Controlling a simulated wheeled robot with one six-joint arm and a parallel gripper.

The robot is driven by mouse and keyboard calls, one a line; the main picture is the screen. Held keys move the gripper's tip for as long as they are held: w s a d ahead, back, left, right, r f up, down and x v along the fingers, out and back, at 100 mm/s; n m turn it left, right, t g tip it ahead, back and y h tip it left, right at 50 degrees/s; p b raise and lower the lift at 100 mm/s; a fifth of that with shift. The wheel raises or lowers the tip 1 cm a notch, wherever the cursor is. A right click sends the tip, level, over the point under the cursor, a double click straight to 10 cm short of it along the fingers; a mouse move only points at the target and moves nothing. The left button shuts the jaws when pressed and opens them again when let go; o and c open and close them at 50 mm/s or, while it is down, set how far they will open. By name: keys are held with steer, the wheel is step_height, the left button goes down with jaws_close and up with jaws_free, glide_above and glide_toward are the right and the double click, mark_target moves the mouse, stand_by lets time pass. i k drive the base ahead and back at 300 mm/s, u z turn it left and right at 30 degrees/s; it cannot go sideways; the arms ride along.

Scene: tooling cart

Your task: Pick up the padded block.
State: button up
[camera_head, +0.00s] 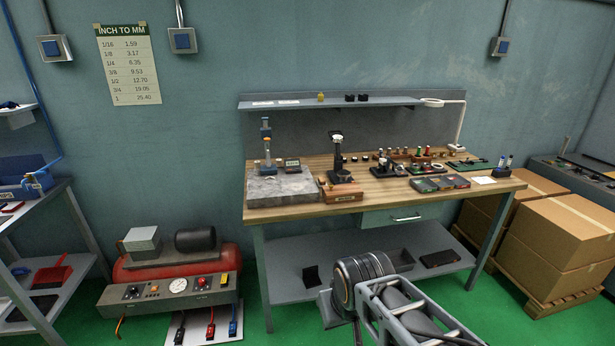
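I cannot make out a padded block for certain in the head view. Part of my own arm (408,312) shows at the bottom, in front of the workbench. My gripper's fingers do not show, so I cannot see whether they hold anything. A grey cart (66,212) with shelves stands at the left, cut off by the picture's edge. It carries a blue bin (36,184) on top and a red dustpan-like item (52,271) on a lower shelf. Other small items there are partly cut off and hard to tell.
A wooden workbench (385,190) holds a grey stone plate (280,187), gauges and small tools. A red compressor (135,268) stands on the floor between cart and bench. Cardboard boxes (560,235) on a pallet stand at the right. Some green floor is clear.

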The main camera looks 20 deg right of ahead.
mark_target(322, 182)
steer(key=z, duration=0.05)
steer(key=i, duration=2)
steer(key=z, duration=0.3)
